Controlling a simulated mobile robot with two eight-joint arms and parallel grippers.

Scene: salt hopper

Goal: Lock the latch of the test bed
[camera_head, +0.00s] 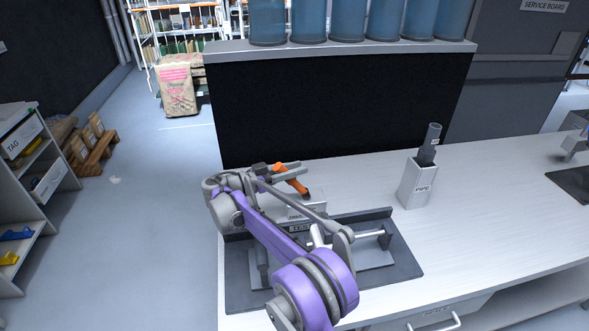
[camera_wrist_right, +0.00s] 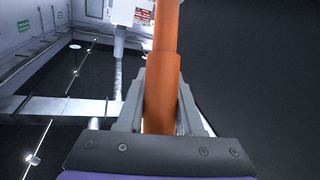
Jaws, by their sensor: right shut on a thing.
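The test bed (camera_head: 403,268) is a dark plate with grey fixtures on the white bench, partly hidden by my purple right arm. Its label is half covered. The orange latch handle (camera_head: 298,185) stands at the back of the bed, tilted. In the right wrist view the orange handle (camera_wrist_right: 163,100) runs up between the grey fingers. My right gripper (camera_head: 285,172) is shut on this handle; its fingers (camera_wrist_right: 160,95) lie on either side. The latch's lower end and catch are hidden, so I cannot tell its seating. My left gripper is not in view.
A grey holder marked PIPE (camera_head: 417,186) with a dark pipe (camera_head: 430,145) stands right of the bed. A black panel (camera_head: 340,105) rises behind the bench, with blue cylinders (camera_head: 345,18) above. The bench's right part (camera_head: 490,215) is mostly clear.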

